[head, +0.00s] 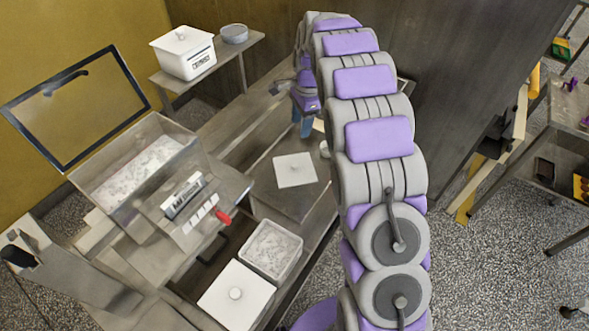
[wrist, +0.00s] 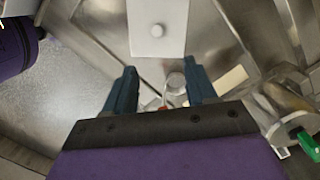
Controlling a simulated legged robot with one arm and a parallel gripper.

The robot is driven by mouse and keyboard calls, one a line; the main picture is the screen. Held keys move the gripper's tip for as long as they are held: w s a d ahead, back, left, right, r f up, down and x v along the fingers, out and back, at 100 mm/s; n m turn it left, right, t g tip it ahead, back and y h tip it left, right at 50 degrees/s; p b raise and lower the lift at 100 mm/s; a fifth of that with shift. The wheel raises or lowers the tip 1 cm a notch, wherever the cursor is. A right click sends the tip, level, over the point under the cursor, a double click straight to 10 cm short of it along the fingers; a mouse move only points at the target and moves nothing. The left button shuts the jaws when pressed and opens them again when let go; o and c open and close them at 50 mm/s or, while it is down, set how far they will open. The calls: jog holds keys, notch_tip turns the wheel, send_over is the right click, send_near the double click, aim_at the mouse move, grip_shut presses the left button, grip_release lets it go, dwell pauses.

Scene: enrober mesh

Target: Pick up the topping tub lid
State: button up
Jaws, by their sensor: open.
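A white square lid with a round knob (head: 294,170) lies flat on the steel surface in the middle of the head view. A white square lid with a knob also shows at the top of the wrist view (wrist: 157,45), beyond my fingertips. A second white knobbed lid (head: 222,300) is at the lower front, beside an open tub of pale bits (head: 270,250). I cannot tell by looks which is the topping tub lid. My gripper (head: 303,124) has blue fingers and is above the steel surface, behind the middle lid. In the wrist view my gripper (wrist: 160,82) is open and empty.
A lidded white tub (head: 186,62) and a grey bowl (head: 235,35) are on the back shelf. Small round items (wrist: 176,83) lie between my fingers in view.

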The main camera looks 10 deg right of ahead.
jog(key=b, duration=0.3)
send_over(295, 164)
jog(key=f, duration=1.2)
jog(key=shift+w+d, duration=0.3)
jog(key=shift+w, duration=0.1)
jog(key=f, duration=0.1)
jog(key=f+b, duration=0.1)
jog(key=f, duration=0.2)
jog(key=shift+s+a+f, duration=0.15)
jog(key=shift+s+a, duration=0.1)
jog(key=shift+s, duration=0.1)
jog(key=shift+f, duration=0.4)
jog(key=shift+c, duration=0.3)
grip_shut()
